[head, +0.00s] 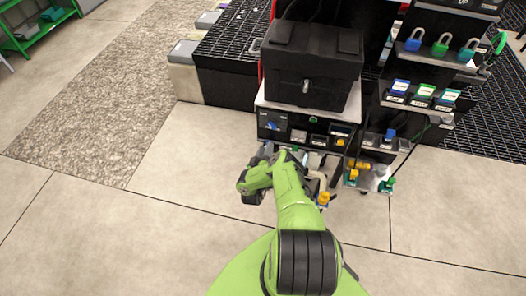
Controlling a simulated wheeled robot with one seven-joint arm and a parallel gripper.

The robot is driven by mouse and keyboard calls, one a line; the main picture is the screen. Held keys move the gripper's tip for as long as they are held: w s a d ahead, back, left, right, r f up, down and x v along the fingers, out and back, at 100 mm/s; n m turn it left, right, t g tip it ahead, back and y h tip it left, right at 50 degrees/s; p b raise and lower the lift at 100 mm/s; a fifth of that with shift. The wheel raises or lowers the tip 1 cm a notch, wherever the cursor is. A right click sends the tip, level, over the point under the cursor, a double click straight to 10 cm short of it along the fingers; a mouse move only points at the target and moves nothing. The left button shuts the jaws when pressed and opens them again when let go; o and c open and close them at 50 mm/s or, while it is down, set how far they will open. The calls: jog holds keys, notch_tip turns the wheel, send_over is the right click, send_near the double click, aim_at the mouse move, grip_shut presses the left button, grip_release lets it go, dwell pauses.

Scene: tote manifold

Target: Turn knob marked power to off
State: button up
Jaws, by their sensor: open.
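A black control panel (305,131) with small coloured controls sits on the front of the stand, under a black box. One control is a green knob (313,119); a blue control (272,126) is at the panel's left. The labels are too small to read, so I cannot tell which knob is marked power or how it is set. My gripper (266,151) is just in front of and below the panel's left part, open, mostly hidden behind my green arm. I cannot tell whether it touches anything.
The black box (312,65) stands on the stand above the panel. To the right, a rack holds padlocks (440,44) and labelled bins (423,94). Yellow valves (359,168) sit low on the right. A black grated platform (232,50) is behind left. The floor (110,220) at left is clear.

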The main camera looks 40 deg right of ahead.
jog(key=b+v, duration=0.1)
jog(key=v, duration=0.4)
dwell(0.3)
